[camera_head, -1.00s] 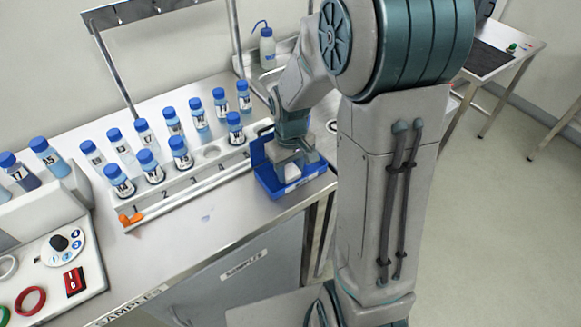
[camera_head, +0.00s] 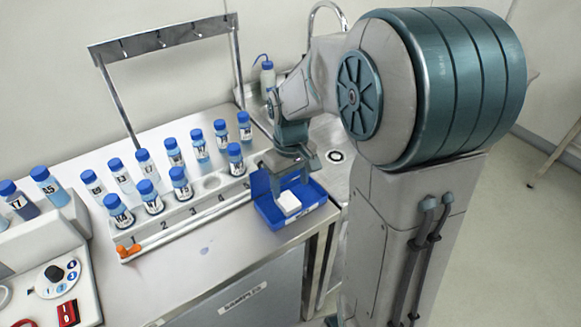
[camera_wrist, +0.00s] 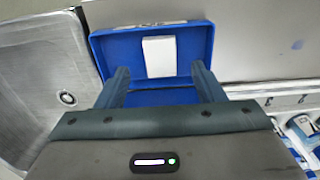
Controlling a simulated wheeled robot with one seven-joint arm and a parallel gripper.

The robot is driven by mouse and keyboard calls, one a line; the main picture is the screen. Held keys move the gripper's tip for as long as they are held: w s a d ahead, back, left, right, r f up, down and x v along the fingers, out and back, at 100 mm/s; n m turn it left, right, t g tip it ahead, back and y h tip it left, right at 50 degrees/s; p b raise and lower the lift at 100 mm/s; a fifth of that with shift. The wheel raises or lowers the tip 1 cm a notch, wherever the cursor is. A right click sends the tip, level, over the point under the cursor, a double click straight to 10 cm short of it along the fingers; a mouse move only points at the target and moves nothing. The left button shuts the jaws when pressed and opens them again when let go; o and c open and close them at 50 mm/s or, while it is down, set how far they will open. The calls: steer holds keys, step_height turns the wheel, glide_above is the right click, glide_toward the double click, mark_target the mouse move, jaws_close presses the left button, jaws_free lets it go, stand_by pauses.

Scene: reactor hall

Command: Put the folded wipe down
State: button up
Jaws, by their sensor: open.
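The folded wipe (camera_head: 289,203) is a small white block lying in the blue tray (camera_head: 262,187) on the bench, near its front edge. In the wrist view the wipe (camera_wrist: 158,57) lies in the blue tray (camera_wrist: 101,47), ahead of my fingertips and apart from them. My gripper (camera_head: 290,178) is above the tray, pointing down. In the wrist view my gripper (camera_wrist: 161,72) has its two fingers spread with nothing between them. Part of the tray's inside is hidden by my gripper.
A white rack (camera_head: 190,212) of blue-capped bottles stands left of the tray. A metal sink (camera_head: 333,137) lies behind and right. A wash bottle (camera_head: 267,76) and a hook frame (camera_head: 165,38) stand at the back.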

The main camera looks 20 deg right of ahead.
step_height(320, 180, up, 5)
steer(key=s+r+m+t, duration=0.2)
steer(key=s+m+t, duration=0.1)
steer(key=s, duration=1.1)
steer(key=shift+s+m, duration=0.15)
steer(key=shift+m, duration=0.15)
steer(key=shift+a, duration=0.15)
stand_by(1.1)
